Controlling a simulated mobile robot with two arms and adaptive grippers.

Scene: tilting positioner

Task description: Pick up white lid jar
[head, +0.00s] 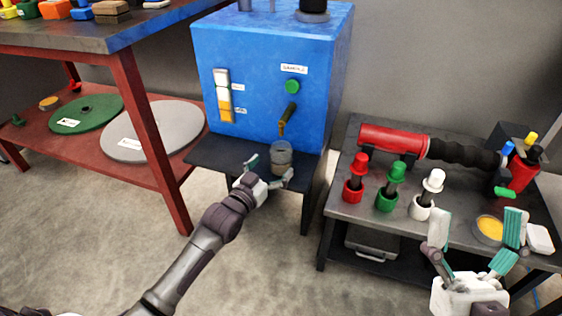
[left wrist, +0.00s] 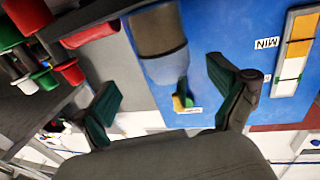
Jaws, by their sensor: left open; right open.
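A clear jar (head: 281,158) with grey-brown contents stands upright on the dark shelf (head: 225,160) in front of the blue machine, below its spout. I cannot make out a white lid on it. My left gripper (head: 268,173) is open, low at the jar's front, with a finger toward each side. In the left wrist view, which is upside down, the jar (left wrist: 158,40) lies ahead between the open fingers (left wrist: 168,85), and nothing is gripped. My right gripper (head: 476,228) is open and empty over the right table's front edge. A white-topped piece (head: 428,190) stands on that table.
The blue machine (head: 250,80) rises behind the jar, with its spout (head: 287,115) close above. The right table (head: 350,220) holds red and green pieces, a red cylinder (head: 392,140) and a yellow dish (head: 489,228). A red-legged bench (head: 150,150) stands left.

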